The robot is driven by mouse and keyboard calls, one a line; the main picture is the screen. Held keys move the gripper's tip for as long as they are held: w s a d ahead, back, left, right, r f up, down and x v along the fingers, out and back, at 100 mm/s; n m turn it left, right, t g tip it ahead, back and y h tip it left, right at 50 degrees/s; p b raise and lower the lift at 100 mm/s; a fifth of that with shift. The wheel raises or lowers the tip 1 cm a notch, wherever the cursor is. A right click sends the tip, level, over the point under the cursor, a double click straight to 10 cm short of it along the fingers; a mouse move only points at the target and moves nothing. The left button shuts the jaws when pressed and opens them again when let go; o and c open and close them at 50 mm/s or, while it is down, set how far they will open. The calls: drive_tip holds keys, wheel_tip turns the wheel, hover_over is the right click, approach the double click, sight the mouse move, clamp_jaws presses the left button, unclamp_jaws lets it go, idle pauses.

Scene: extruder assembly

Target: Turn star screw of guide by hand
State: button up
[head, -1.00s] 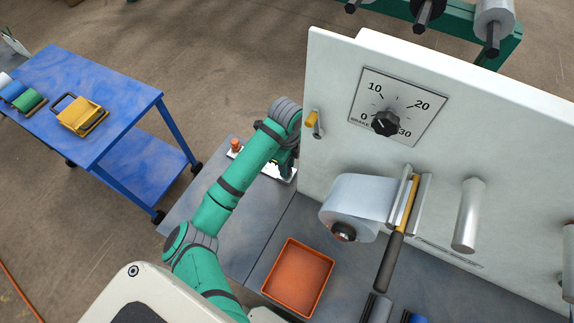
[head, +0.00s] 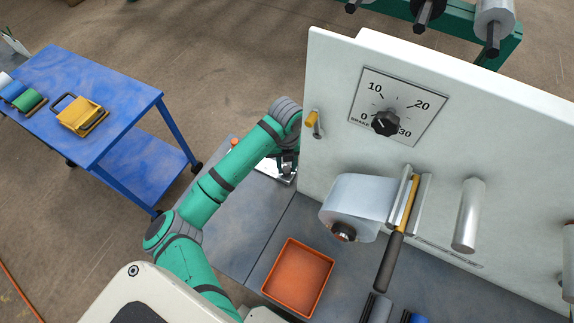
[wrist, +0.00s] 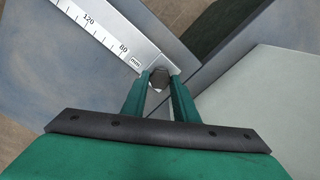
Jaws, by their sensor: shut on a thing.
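In the wrist view my gripper (wrist: 158,84) is shut on a small dark knob, the star screw (wrist: 159,77), which sits between the fingertips. The screw is at the end of the guide (wrist: 118,45), a pale metal bar with a printed scale showing 120, 80 and mm. In the head view my gripper (head: 286,166) is low beside the left edge of the white panel. The guide (head: 270,171) shows there only in part, behind my arm. The screw itself is hidden in the head view.
The white panel (head: 330,90) stands right beside my gripper, with a brake dial (head: 386,122) and a film roll (head: 360,205). An orange tray (head: 297,276) lies on the grey bench top (head: 235,235). A blue cart (head: 90,90) stands to the left.

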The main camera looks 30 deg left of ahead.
drive_tip(key=o, duration=0.9)
drive_tip(key=shift+r, duration=3)
wheel_tip(320, 180, up, 11)
drive_tip(key=shift+f, duration=0.1)
